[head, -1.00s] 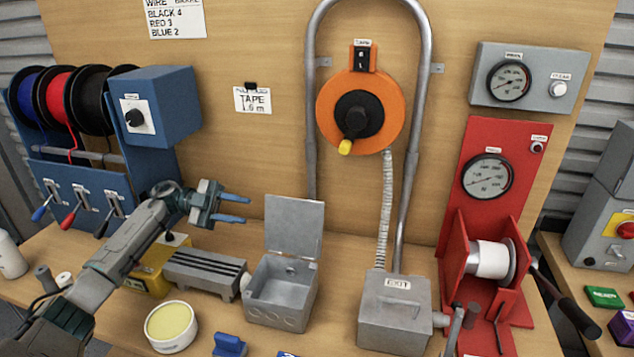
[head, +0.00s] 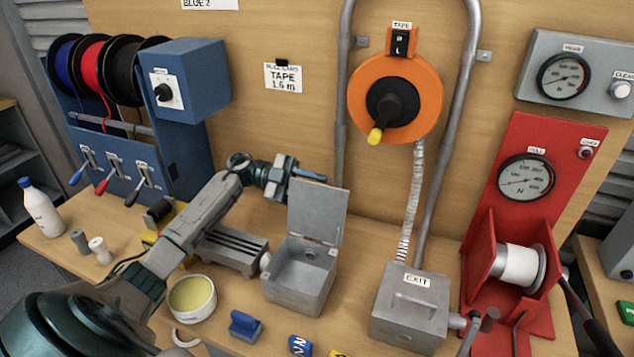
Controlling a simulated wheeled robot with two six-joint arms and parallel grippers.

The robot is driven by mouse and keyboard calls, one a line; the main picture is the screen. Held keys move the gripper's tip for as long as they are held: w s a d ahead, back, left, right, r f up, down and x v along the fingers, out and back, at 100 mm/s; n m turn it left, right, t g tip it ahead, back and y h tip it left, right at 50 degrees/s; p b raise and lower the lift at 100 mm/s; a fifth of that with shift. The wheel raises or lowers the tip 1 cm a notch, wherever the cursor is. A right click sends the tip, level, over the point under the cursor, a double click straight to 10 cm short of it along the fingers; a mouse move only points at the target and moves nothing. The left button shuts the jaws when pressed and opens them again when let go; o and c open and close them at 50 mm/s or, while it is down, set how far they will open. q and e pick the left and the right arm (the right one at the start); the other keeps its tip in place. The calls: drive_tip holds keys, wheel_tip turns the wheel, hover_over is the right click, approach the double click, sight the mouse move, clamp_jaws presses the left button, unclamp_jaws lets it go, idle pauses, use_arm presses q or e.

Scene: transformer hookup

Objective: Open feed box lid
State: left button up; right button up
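A grey metal box (head: 298,290), which I take as the feed box, stands on the bench at the middle of the head view. Its lid (head: 318,212) stands raised at the back, and the inside shows empty. My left gripper (head: 312,181) is at the lid's upper left edge, with one blue-tipped finger showing just above and behind it. The other finger is hidden, apparently behind the lid. The fingers look apart; I cannot tell whether they touch the lid. A second grey box (head: 408,318), marked EXIT, is closed on the right. My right gripper is out of view.
A ribbed grey block (head: 232,250) sits left of the box, under my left arm. A yellow-filled round tub (head: 191,297) and a blue block (head: 245,325) lie in front. The orange tape reel (head: 425,98) and a metal pipe (head: 465,90) are behind. A red winch (head: 520,180) stands right.

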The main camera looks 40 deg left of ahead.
use_arm(q)
drive_tip(key=shift+d, duration=0.55)
drive_tip(key=shift+w, duration=0.1)
